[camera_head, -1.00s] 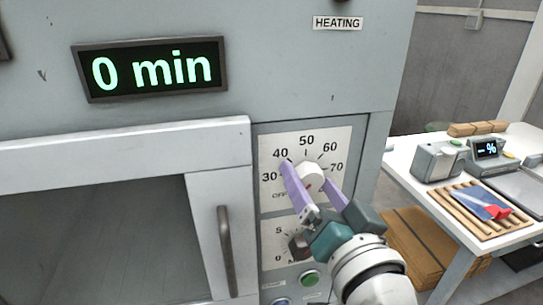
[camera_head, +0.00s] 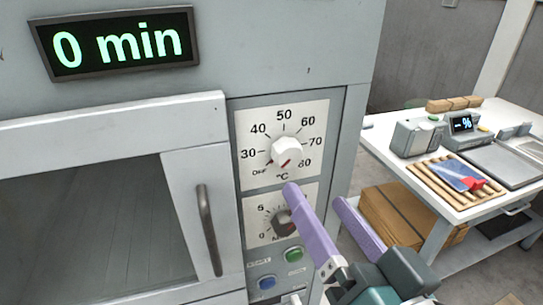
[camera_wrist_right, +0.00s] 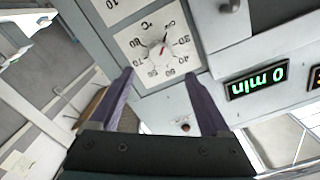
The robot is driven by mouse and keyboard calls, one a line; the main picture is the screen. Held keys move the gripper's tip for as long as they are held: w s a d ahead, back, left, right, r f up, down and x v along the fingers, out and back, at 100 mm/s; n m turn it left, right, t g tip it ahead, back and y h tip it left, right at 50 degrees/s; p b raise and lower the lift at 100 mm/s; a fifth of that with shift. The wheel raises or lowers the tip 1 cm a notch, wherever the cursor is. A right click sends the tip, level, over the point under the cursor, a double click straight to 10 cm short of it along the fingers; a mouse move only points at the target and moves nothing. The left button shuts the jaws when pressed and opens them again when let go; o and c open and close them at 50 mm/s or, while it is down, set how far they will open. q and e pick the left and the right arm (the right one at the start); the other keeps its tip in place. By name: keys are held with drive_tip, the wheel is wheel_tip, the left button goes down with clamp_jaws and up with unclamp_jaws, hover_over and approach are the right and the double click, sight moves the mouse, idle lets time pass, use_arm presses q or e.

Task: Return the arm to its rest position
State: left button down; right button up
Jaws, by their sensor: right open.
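My right gripper (camera_head: 315,195) is in front of the oven's control panel, with its two purple fingers spread apart and nothing between them. In the head view it is below and to the right of the white temperature knob (camera_head: 287,152), apart from it. The left finger overlaps the area beside the dark lower knob (camera_head: 285,222) in the picture; I cannot tell the depth gap. In the right wrist view the open fingers (camera_wrist_right: 160,95) show, with the white knob (camera_wrist_right: 158,50) beyond them. My left gripper does not show.
The oven has a display (camera_head: 118,42) reading 0 min, a door handle (camera_head: 208,230), and green (camera_head: 294,254) and blue (camera_head: 267,283) buttons. At the right a white table (camera_head: 388,150) carries a wooden rack (camera_head: 440,185), a meter (camera_head: 466,125) and a tray. A brown box (camera_head: 400,215) sits beneath.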

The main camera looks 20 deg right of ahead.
idle(0.3)
drive_tip(key=s+a+f+n+g+y, duration=0.2)
drive_tip(key=s+f+n+g+y, duration=0.15)
drive_tip(key=n+g, duration=0.3)
drive_tip(key=s+d+f+n+g+h, duration=0.1)
drive_tip(key=s+d+g+h, duration=0.1)
drive_tip(key=s+d+g, duration=0.3)
drive_tip(key=s+d+g+h, duration=0.2)
drive_tip(key=s+g, duration=0.1)
drive_tip(key=s, duration=0.5)
wheel_tip(320, 180, up, 29)
drive_tip(key=p, duration=2.9)
drive_tip(key=shift+w+r+p, duration=0.15)
drive_tip(key=shift+r+p, duration=0.05)
drive_tip(key=shift+p, duration=0.2)
